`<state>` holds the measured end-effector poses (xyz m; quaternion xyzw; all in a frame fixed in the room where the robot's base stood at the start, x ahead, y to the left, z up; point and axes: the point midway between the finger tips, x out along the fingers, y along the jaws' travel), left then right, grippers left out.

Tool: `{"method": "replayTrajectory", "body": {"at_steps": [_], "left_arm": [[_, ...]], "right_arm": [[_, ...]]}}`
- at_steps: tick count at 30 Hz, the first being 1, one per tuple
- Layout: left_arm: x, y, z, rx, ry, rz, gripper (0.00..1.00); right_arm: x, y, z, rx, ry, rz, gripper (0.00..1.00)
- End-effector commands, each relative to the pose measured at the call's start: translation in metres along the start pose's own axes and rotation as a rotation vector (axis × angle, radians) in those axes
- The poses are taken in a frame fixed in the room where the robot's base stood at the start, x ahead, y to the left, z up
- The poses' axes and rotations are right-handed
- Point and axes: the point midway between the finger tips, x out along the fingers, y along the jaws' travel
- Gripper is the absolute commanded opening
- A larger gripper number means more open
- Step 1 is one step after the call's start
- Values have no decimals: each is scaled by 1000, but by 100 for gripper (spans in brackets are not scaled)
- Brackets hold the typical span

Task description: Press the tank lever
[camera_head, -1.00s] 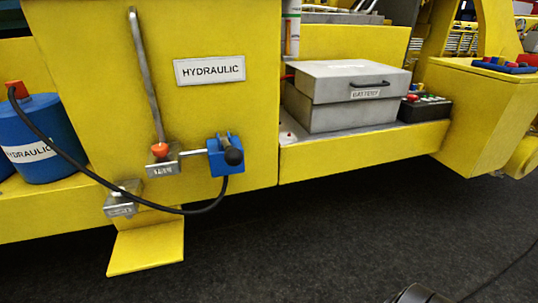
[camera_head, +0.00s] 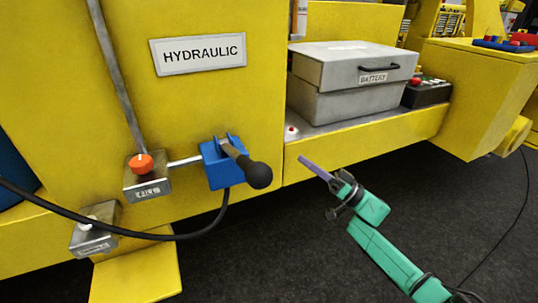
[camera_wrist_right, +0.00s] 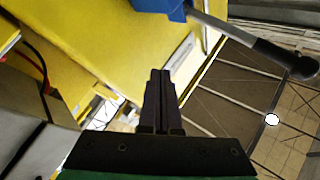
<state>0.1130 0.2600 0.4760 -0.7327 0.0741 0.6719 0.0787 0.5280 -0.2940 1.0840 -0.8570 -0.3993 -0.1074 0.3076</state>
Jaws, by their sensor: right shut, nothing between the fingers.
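The tank lever, a grey rod with a black knob (camera_head: 259,175), sticks out from a blue block (camera_head: 220,165) on the yellow panel, below the HYDRAULIC sign. My right gripper (camera_head: 303,160) is shut and empty, in front of the yellow ledge, to the right of the knob and apart from it. In the right wrist view the shut fingers (camera_wrist_right: 160,75) point ahead, and the lever (camera_wrist_right: 245,40) crosses the upper right, with its knob at the right edge. The blue block shows at the top there. My left gripper is not in view.
A grey valve box with an orange knob (camera_head: 141,164) is left of the blue block, joined by a pipe. A black hose runs beneath. A grey battery box (camera_head: 345,75) stands on the ledge at right. The dark floor (camera_head: 285,255) in front is clear.

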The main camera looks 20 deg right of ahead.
Motion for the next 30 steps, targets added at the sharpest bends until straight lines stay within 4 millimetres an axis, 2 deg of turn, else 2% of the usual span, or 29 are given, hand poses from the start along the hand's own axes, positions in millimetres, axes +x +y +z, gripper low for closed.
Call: {"method": "replayTrajectory", "body": {"at_steps": [1,3,6,8,11,20,23,30], "left_arm": [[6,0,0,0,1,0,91],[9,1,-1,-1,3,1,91],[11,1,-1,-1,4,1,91],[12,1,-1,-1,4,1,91],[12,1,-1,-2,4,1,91],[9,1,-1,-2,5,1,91],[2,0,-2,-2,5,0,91],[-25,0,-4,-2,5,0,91]], "right_arm": [[13,-34,-16,31,-21,-135,0],[24,-81,-32,91,-73,-306,0],[27,-130,-44,159,-160,-477,0],[27,-147,-47,184,-198,-536,0],[26,-158,-48,204,-226,-571,0],[28,-159,-49,205,-223,-568,0],[36,-164,-50,205,-221,-569,0],[77,-193,-46,206,-219,-571,0]]}}
